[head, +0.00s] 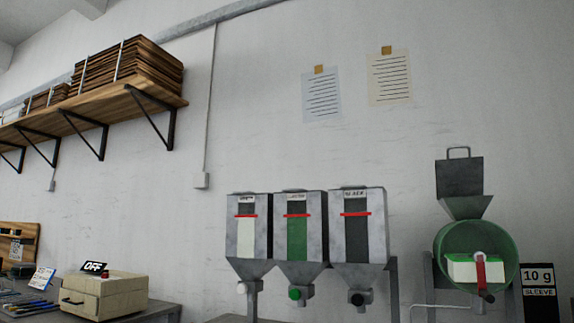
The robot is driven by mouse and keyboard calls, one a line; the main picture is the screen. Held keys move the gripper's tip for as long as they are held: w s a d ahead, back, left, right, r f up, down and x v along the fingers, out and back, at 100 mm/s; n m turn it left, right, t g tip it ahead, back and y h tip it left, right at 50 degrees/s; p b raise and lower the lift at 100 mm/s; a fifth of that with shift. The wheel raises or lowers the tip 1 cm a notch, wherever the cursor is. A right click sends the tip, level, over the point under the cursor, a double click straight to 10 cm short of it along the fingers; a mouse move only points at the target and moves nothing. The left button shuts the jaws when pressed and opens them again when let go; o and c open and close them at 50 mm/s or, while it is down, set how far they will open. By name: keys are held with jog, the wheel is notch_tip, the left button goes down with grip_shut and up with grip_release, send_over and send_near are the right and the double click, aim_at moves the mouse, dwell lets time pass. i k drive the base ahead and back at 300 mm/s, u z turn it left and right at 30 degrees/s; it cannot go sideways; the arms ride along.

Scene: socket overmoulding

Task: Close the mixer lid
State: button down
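The mixer (447,254) stands at the right of the head view, a green drum on a grey frame. A grey hopper (466,207) sits on top of the drum. Its lid (459,177), a dark grey plate with a handle on its upper edge, stands upright above the hopper, so it is open. A red lever with a dark end shows at the drum's front. My gripper is not in view.
Three grey dispensers (262,257) with white, green and dark windows stand left of the mixer. A dark "10 g" sign (539,290) is at its right. A wooden shelf (150,98) juts from the wall at upper left. A drawer box (105,295) is at lower left.

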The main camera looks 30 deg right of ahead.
aim_at(458, 177)
jog(key=u, duration=0.2)
jog(key=k, duration=1)
jog(key=z, duration=1.3)
jog(key=i, duration=0.8)
jog(key=z, duration=0.05)
